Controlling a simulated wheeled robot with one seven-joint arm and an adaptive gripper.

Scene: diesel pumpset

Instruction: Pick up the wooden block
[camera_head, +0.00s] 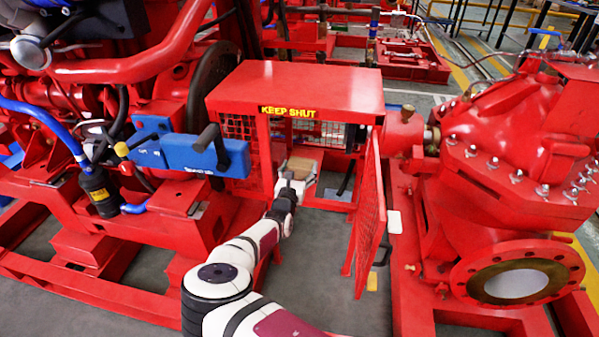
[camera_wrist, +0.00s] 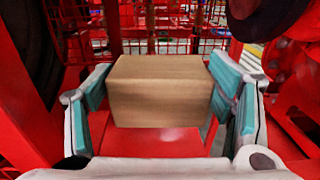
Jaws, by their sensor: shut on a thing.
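The wooden block (camera_wrist: 160,92) is a plain light-brown box. In the wrist view it sits between the two teal-padded fingers of my gripper (camera_wrist: 160,98), which press on its left and right sides. In the head view the block (camera_head: 301,164) shows as a small tan patch inside the red guard cage, in front of the mesh. My gripper (camera_head: 296,184) reaches into the cage through its open front. A red surface shows below the block in the wrist view; I cannot tell whether the block touches it.
The red guard cage (camera_head: 300,88) marked KEEP SHUT has a roof above my gripper. Its mesh door (camera_head: 369,215) stands open to the right. A blue box with a black handle (camera_head: 190,153) is close on the left. A red pump (camera_head: 520,150) fills the right. Grey floor lies in front.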

